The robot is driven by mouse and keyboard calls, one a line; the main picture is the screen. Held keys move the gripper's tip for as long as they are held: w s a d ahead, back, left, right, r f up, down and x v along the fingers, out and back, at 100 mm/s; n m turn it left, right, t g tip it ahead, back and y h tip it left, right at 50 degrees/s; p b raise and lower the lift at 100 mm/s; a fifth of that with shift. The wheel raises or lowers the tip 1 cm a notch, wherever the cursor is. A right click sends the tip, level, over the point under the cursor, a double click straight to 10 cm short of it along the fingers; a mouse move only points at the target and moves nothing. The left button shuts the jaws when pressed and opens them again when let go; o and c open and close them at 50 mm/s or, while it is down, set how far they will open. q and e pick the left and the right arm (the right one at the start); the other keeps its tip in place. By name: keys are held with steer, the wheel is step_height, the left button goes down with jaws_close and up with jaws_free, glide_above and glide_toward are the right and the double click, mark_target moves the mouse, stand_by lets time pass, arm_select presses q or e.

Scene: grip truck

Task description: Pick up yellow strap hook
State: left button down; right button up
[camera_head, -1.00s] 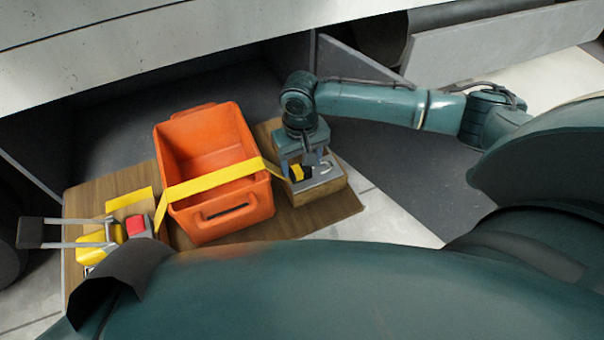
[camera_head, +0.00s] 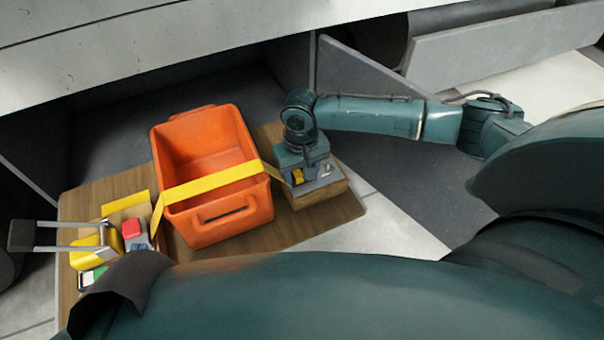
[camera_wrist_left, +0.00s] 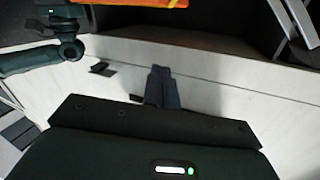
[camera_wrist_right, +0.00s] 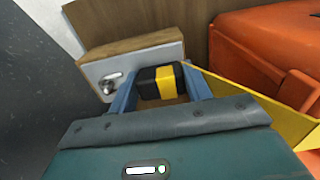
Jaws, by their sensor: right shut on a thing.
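The yellow strap hook (camera_wrist_right: 165,82), a black and yellow end piece, sits at a metal plate on a wooden block. Its yellow part also shows in the head view (camera_head: 297,177). My right gripper (camera_wrist_right: 160,88) is shut on it, one finger on each side; in the head view this gripper (camera_head: 304,178) is low over the block. The yellow strap (camera_head: 212,181) runs from there across the orange crate (camera_head: 222,217) to the left. My left gripper (camera_wrist_left: 162,86) is shut and empty in the left wrist view, above a pale surface.
A wooden board (camera_head: 312,224) carries the crate and the wooden block (camera_head: 319,196). A ratchet device with a red part (camera_head: 131,229) and metal handle is at its left end. A grey panel (camera_head: 365,85) stands behind my right arm. The crate is empty.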

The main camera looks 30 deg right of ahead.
steer(key=shift+r, duration=0.4)
step_height(320, 180, up, 9)
steer(key=p, duration=0.4)
steer(key=shift+r, duration=0.1)
arm_select(q)
steer(key=g, duration=0.1)
steer(key=g+y, duration=0.1)
steer(key=s+a+n+g, duration=0.1)
steer(key=shift+r+p, duration=0.25)
steer(key=shift+p, duration=0.1)
arm_select(e)
steer(key=shift+d+r, duration=0.1)
arm_select(q)
steer(key=shift+r, duration=0.25)
arm_select(e)
steer(key=shift+d, duration=0.1)
arm_select(q)
steer(key=shift+r+p, duration=0.3)
steer(key=shift+p, duration=0.25)
arm_select(e)
steer(key=shift+d, duration=0.2)
arm_select(q)
steer(key=shift+a+n, duration=0.1)
steer(key=shift+n, duration=0.2)
